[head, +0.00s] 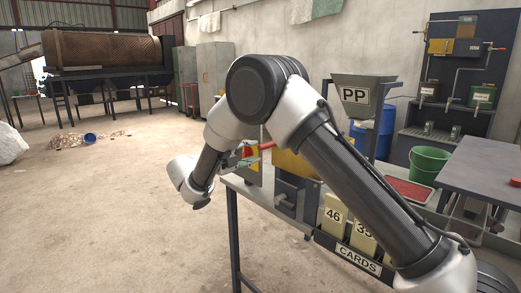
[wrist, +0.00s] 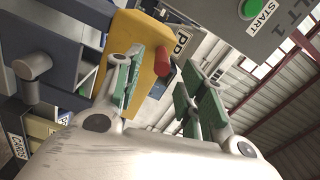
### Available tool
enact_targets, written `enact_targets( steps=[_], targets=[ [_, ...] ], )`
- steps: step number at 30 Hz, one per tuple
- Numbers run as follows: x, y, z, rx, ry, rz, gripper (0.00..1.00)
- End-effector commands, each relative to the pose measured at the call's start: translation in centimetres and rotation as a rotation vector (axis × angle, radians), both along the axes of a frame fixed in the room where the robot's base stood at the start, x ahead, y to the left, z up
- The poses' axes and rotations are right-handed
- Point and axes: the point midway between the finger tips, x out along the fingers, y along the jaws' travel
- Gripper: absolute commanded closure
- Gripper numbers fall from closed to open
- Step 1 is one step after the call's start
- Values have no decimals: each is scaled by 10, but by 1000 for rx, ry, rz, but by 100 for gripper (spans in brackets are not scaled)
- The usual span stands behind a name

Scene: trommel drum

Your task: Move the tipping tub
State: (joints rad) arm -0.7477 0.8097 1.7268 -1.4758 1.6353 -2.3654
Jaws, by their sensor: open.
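A yellow tub-like body (head: 290,164) with a red handle (head: 267,145) sits at the left end of the bench, partly hidden by my arm. I cannot tell for sure that it is the tipping tub. In the wrist view its yellow side (wrist: 138,45) and red handle (wrist: 162,68) show close up. My gripper (head: 243,160) is at the left of this body. In the wrist view my gripper (wrist: 163,88) is open, with green pads apart and the red handle's end showing between them. I cannot tell whether a pad touches it.
A grey hopper marked PP (head: 362,92) stands behind the bench. Yellow numbered cards (head: 334,215) sit in a CARDS rack (head: 357,258). A green bucket (head: 428,163) and red tray (head: 408,192) are at the right. The floor at the left is mostly clear.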

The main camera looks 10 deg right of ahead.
Motion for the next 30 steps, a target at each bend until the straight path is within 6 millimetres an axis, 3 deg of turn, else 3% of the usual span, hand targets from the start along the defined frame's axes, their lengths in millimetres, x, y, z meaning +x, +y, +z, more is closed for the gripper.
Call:
enact_targets(
  steps=[3,9,25,30],
  targets=[
    [-13,18,0,0,0,2,59],
    [-22,31,0,0,0,0,59],
    [-23,32,0,4,-6,0,59],
    [-21,32,-7,144,-150,5,59]
  ],
)
